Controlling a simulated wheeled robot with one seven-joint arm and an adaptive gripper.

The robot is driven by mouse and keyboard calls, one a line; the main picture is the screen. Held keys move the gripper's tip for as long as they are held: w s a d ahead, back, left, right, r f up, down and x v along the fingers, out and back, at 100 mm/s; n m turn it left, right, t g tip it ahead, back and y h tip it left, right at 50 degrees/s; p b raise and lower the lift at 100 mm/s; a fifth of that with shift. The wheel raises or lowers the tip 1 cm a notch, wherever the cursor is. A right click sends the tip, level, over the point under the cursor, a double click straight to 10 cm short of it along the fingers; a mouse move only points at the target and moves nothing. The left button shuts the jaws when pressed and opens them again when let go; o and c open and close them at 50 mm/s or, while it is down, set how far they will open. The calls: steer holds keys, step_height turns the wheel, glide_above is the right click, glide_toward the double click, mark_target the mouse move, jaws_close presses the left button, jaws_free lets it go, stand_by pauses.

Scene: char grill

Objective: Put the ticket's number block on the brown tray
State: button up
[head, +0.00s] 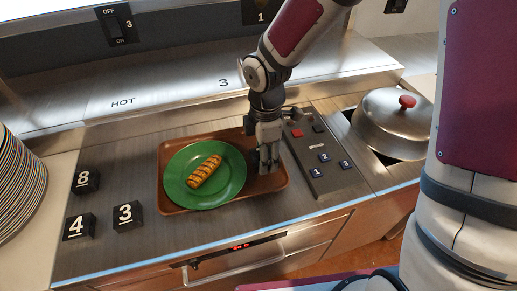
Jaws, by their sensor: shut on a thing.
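The brown tray (170,163) lies on the counter in the middle. A green plate (230,187) with a grill-marked sausage (204,171) sits on its left and middle part. My gripper (267,165) points down over the tray's right part, beside the plate. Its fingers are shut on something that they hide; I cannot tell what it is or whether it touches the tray. Black number blocks stand left of the tray: 8 (86,182), 4 (79,226) and 3 (128,216). I cannot make out a ticket.
A dark panel (330,180) with a red button and keys 1, 2 and 3 lies right of the tray. A domed metal lid (392,124) with a red knob is further right. Stacked plates (18,185) stand far left.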

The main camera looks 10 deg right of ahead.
steer(key=w, duration=0.5)
steer(key=shift+a+f, duration=0.2)
steer(key=shift+f, duration=0.1)
steer(key=shift+w+f+p, duration=0.15)
steer(key=shift+f+p, duration=0.15)
steer(key=shift+f, duration=1.4)
steer(key=shift+f, duration=0.1)
steer(key=o, duration=1.2)
steer(key=shift+f, duration=0.1)
